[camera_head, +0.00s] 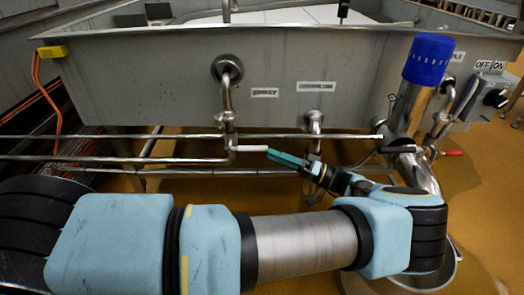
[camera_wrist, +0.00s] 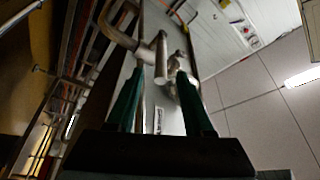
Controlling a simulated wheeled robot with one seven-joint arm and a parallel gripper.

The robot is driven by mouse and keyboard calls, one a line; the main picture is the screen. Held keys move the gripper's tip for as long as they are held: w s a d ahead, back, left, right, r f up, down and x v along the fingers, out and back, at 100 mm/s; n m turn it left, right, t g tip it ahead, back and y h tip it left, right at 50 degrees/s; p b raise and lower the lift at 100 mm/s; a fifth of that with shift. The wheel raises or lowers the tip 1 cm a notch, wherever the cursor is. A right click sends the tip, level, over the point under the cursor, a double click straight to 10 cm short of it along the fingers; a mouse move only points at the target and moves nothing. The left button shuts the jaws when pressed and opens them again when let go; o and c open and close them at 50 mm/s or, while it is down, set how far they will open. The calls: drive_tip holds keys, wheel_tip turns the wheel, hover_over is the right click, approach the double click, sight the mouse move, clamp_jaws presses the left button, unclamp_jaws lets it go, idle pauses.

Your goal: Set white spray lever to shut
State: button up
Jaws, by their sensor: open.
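The white spray lever (camera_head: 252,148) is a short pale bar on the valve below the SPRAY label (camera_head: 265,92). It points right, roughly level, across the upright pipe (camera_head: 227,100). My gripper (camera_head: 271,154) comes from the right, its green fingertips close to the lever's free end. In the wrist view my gripper (camera_wrist: 160,72) is open, with one green finger on each side. A pale bar, apparently the lever (camera_wrist: 161,58), shows between the fingers. Whether either finger touches it I cannot tell.
The steel vat (camera_head: 160,85) stands behind the lever, with level pipes (camera_head: 100,158) running below it. A black lever (camera_head: 398,149) and a red lever (camera_head: 453,153) sit to the right near a blue-topped cylinder (camera_head: 428,60). An OFF/ON switch box (camera_head: 490,95) is at far right.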

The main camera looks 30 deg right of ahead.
drive_tip(key=shift+v, duration=2.25)
